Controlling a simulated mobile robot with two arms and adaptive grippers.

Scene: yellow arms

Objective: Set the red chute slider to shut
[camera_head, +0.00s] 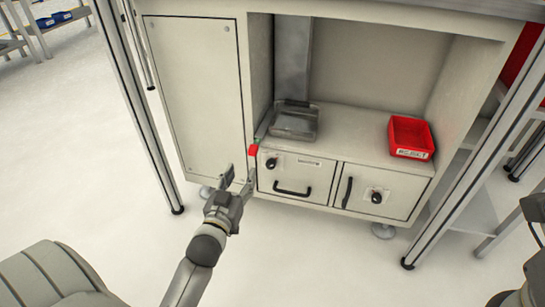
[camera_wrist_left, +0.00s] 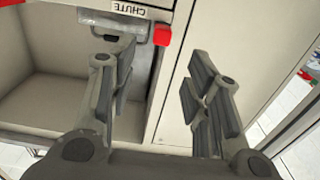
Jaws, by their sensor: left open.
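The red chute slider (camera_head: 253,150) is a small red block at the front left edge of the open bay, by the chute. In the left wrist view the red slider (camera_wrist_left: 162,36) shows near the top, beside a label reading CHUTE (camera_wrist_left: 127,7). The grey metal chute (camera_head: 293,60) comes down to a shallow tray (camera_head: 295,121). My left gripper (camera_head: 239,175) is open and empty, just below and left of the slider in the head view. In the wrist view the slider lies beyond the gap between its fingertips (camera_wrist_left: 161,76), and I see no contact. My right gripper cannot be made out.
A red bin (camera_head: 410,137) stands on the bay shelf at right. Below are a drawer (camera_head: 295,174) with a black handle and a door (camera_head: 381,191) with a black handle and knob. A tall closed panel (camera_head: 198,95) is at left. The floor in front is clear.

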